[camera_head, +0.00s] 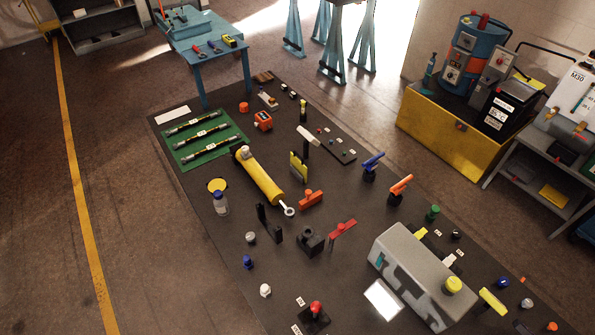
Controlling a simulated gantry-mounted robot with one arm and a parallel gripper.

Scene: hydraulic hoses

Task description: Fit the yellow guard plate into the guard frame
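A small upright yellow plate (299,166), which looks like the guard plate, stands near the middle of the dark mat, right of the yellow hydraulic cylinder. Dark parts show at its edges; I cannot tell whether they are a holder. A black upright bracket (269,223) stands below the cylinder's rod end and may be the guard frame, but its shape is too small to be sure. The yellow plate and this bracket are apart. My gripper is not in view.
The yellow cylinder (257,175) lies between plate and bracket. A black block (311,240) and a red-handled valve (342,233) stand right of the bracket. Three hoses lie on a green mat (180,155) at upper left.

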